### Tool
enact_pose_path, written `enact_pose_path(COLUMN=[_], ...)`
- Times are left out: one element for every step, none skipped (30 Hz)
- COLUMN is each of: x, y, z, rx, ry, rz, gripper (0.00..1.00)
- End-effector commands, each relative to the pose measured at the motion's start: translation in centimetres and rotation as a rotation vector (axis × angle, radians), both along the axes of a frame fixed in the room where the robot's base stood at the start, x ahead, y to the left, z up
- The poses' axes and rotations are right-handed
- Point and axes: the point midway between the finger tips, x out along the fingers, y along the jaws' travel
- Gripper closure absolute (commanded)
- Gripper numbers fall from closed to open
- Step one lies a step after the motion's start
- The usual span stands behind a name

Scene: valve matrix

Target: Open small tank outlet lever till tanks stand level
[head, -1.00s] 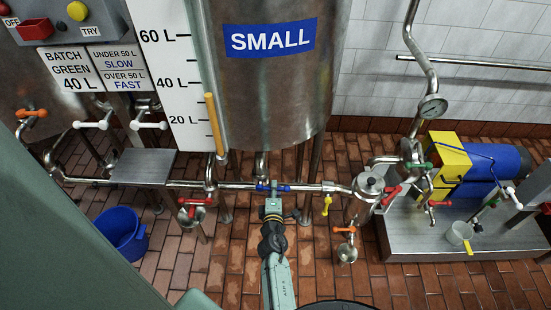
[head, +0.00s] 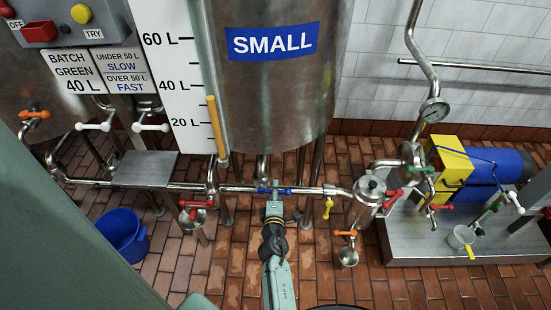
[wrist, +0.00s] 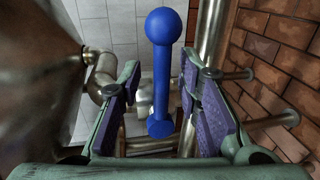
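The steel small tank (head: 270,95) carries a blue SMALL label and stands at upper centre in the head view. A blue lever (head: 284,190) lies along the pipe below it; in the wrist view the blue lever (wrist: 161,75) is a bar with a ball at each end. My gripper (head: 274,199) is at this lever. In the wrist view my gripper (wrist: 160,90) is open, its purple pads on either side of the lever with gaps on both sides. An orange-yellow bar (head: 215,125) stands beside the white litre scale (head: 183,60); its top is between 20 and 40.
A yellow lever (head: 327,208) hangs right of the blue one, and a red lever (head: 196,204) is to its left. A lidded steel pot (head: 370,190) and a blue-and-yellow pump (head: 480,168) stand right. A blue bucket (head: 122,232) is on the brick floor at left.

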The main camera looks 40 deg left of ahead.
Motion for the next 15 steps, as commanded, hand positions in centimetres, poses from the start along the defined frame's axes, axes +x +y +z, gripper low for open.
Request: enact_pose_path(x=[0.0,0.0,0.0,0.0,0.0,0.0,0.0,0.0,-0.1,-0.1,0.0,-0.1,-0.1,-0.2,-0.1], y=[0.0,0.0,0.0,0.0,0.0,0.0,0.0,0.0,0.1,0.1,0.0,0.1,0.1,0.2,0.2], z=[0.0,0.0,0.0,0.1,0.2,0.3,0.5,0.7,1.0,1.3,1.7,2.1,2.5,2.8,3.9], rx=[-0.001,-0.001,0.000,0.001,0.001,0.002,0.002,0.004,0.004,0.003,0.003,0.004,0.004,0.004,0.007], ry=[0.001,0.001,0.000,0.001,0.001,0.000,-0.001,0.000,-0.001,-0.001,-0.001,-0.001,-0.002,-0.001,-0.005], rz=[0.000,0.000,0.000,0.000,0.000,0.000,0.000,-0.001,-0.001,0.000,-0.001,0.002,0.003,0.006,0.003], gripper=[0.69,0.69,0.69,0.69,0.69,0.69,0.69,0.69,0.69,0.69,0.69,0.69,0.69,0.69,0.69])
